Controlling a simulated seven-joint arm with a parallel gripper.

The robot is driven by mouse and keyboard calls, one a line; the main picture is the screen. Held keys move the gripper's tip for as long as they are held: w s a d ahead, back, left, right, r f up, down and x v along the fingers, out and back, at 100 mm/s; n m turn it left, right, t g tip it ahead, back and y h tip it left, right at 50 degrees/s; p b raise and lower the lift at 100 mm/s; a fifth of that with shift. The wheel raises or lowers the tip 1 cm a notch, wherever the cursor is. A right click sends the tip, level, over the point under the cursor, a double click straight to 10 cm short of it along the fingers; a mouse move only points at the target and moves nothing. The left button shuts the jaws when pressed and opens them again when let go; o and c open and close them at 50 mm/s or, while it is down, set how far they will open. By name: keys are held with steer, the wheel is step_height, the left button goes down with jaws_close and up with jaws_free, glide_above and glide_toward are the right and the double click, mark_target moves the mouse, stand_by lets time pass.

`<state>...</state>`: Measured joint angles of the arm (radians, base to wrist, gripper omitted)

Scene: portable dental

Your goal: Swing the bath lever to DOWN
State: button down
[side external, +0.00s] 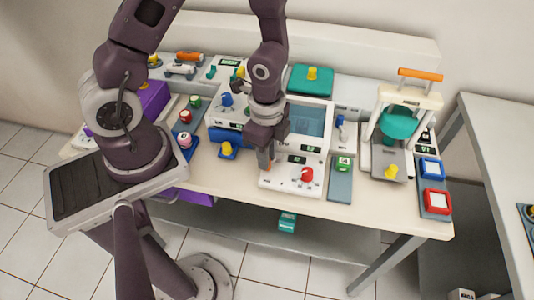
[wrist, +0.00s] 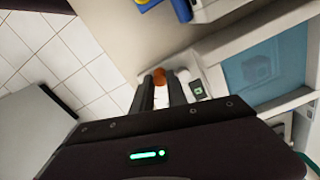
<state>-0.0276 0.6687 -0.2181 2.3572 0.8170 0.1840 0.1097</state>
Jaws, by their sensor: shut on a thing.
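The bath (side external: 309,118) is a white unit with a blue basin, mid-table in the side view; part of the basin also shows in the wrist view (wrist: 262,68). My gripper (side external: 265,163) points down at the left front corner of its white front panel. In the wrist view my gripper (wrist: 159,82) has its two dark fingers on either side of an orange knob, which I take for the bath lever (wrist: 159,75). The jaws are shut on it. The lever's shaft and most of its base are hidden, so I cannot tell its exact angle.
A red knob (side external: 306,174) stands on the same panel, right of my gripper. A yellow-topped blue block (side external: 228,150) lies to the left. The table's front edge is close.

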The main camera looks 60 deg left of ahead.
steer(key=c, duration=1.3)
jaws_free()
step_height(320, 180, up, 7)
steer(key=shift+r, duration=0.1)
steer(key=shift+a+r, duration=0.25)
steer(key=s+r+n+t, duration=0.2)
steer(key=s+r+n, duration=0.1)
steer(key=r, duration=0.3)
steer(key=s+a+r+n+t, duration=0.1)
steer(key=s+r+n, duration=0.2)
steer(key=r+n, duration=0.2)
steer(key=s+r+n+t, duration=0.2)
steer(key=s+r+n, duration=0.1)
steer(key=r, duration=0.4)
steer(key=shift+s+a+r+n+t, duration=0.3)
steer(key=shift+s+r+n, duration=0.1)
steer(key=shift+n, duration=0.2)
